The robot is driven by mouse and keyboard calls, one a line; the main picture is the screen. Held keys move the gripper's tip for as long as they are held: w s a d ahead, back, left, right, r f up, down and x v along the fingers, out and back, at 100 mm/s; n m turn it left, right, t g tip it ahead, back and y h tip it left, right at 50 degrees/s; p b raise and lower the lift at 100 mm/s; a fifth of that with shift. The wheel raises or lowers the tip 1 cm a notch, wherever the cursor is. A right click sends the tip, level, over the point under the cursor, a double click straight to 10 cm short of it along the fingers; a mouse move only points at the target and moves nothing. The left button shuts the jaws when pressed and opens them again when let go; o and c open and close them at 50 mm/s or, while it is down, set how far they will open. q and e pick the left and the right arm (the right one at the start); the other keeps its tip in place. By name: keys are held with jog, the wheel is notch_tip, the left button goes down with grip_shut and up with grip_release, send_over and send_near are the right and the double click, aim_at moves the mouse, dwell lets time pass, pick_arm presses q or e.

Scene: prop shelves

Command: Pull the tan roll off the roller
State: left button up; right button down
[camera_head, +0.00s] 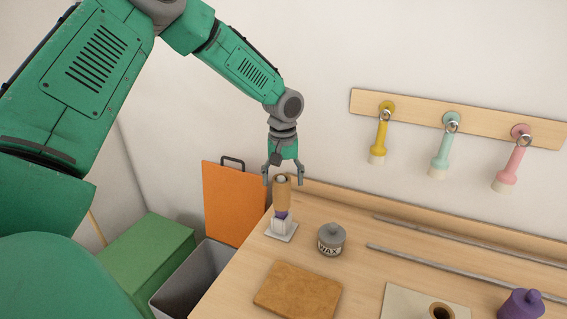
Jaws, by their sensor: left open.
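The tan roll (282,194) stands upright on the roller, around its post, whose pale tip shows at the top. The roller has a purple part below the roll and a white base (281,231) on the bench's far left corner. My left gripper (284,181) points down from above with its fingers open, one at each side of the roll's upper end. I cannot tell whether the fingers touch the roll. My right gripper is not in view.
A grey wax tin (331,238) and a brown board (297,290) are near the roller on the wooden bench. Rods (460,265) and a purple pot (520,304) lie to the right. A grey bin (201,278) stands left of the bench; coloured tools hang on a wall rail (420,114).

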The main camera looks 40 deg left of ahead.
pick_arm(q)
jog(key=shift+a+f, duration=0.2)
jog(key=shift+f, duration=0.45)
jog(key=shift+a+f, duration=0.2)
jog(key=shift+a, duration=0.15)
jog(key=shift+d, duration=0.1)
jog(key=c, duration=1)
jog(key=shift+d+r, duration=0.1)
jog(key=shift+c, duration=1.1)
jog(key=shift+o, duration=1.2)
jog(key=shift+d, duration=0.2)
jog(key=c, duration=0.4)
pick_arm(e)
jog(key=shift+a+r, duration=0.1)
pick_arm(q)
jog(key=shift+w+a+p, duration=0.15)
jog(key=shift+a+p, duration=0.1)
jog(key=shift+p, duration=0.1)
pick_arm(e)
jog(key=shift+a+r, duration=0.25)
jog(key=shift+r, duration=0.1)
pick_arm(q)
jog(key=shift+d+r+y, duration=0.15)
jog(key=shift+d+y, duration=0.05)
jog(key=shift+y, duration=0.1)
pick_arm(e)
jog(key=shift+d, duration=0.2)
